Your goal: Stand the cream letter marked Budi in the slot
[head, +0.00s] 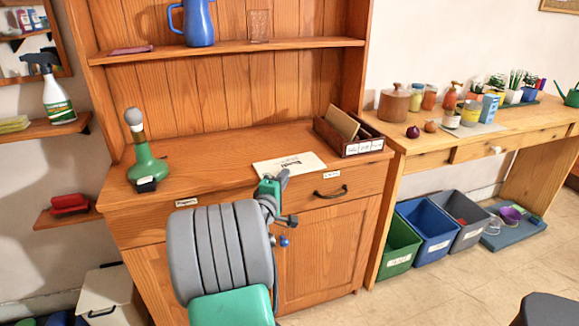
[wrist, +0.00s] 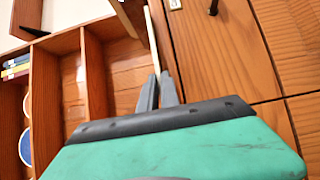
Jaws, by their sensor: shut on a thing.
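The cream letter (head: 288,163) is at the front edge of the dresser top in the head view, its face with dark writing turned up. The writing is small, but looks like Budi. My gripper (head: 282,178) is shut on its near edge. In the wrist view the fingertips of my gripper (wrist: 161,76) meet at the letter (wrist: 153,42), seen as a thin pale strip. I cannot tell whether the letter touches the dresser top. A dark wooden rack (head: 364,147) stands to the right, with small white labels on its front and a tan card (head: 342,122) leaning in it.
A green bottle (head: 148,166) stands at the left of the dresser top (head: 215,158). A blue jug (head: 198,22) stands on the shelf above. A side table (head: 480,137) with jars is at the right, with bins (head: 437,230) below. The dresser top's middle is clear.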

